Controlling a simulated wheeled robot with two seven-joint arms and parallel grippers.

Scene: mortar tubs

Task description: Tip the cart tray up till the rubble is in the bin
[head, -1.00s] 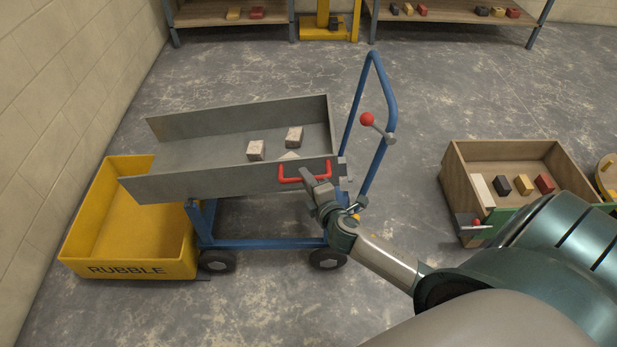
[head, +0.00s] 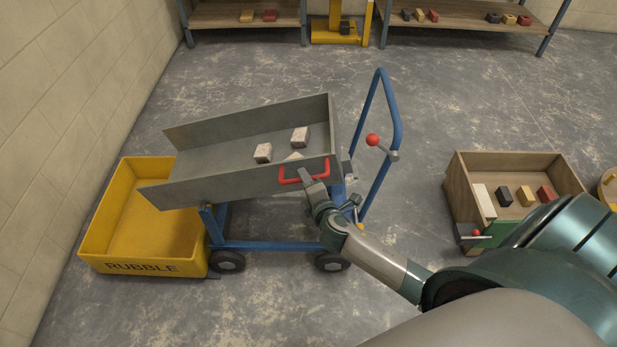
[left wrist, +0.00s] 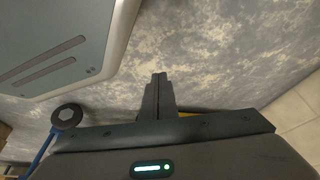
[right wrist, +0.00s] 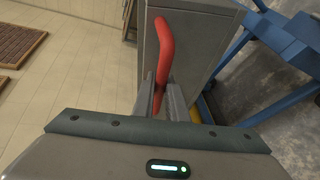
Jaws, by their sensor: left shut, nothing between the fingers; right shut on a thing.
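The grey cart tray (head: 220,186) sits on a blue wheeled frame (head: 270,245). It is tilted, with its right end higher and its open left end over the yellow bin (head: 145,267) marked RUBBLE. Pale rubble blocks (head: 263,153) (head: 300,137) lie in the tray's right half, and a third is partly hidden by the near wall. My right gripper (head: 306,176) is shut on the red handle (head: 288,180) on the tray's near side; the handle also shows between its fingers in the right wrist view (right wrist: 165,50). My left gripper (left wrist: 158,80) is shut and empty above the floor.
The cart's blue push bar (head: 398,120) with a red-knobbed lever (head: 373,140) stands right of the tray. A wooden crate (head: 455,185) with several blocks stands further right. Shelves (head: 460,15) line the back. A wall (head: 60,110) runs close left of the bin.

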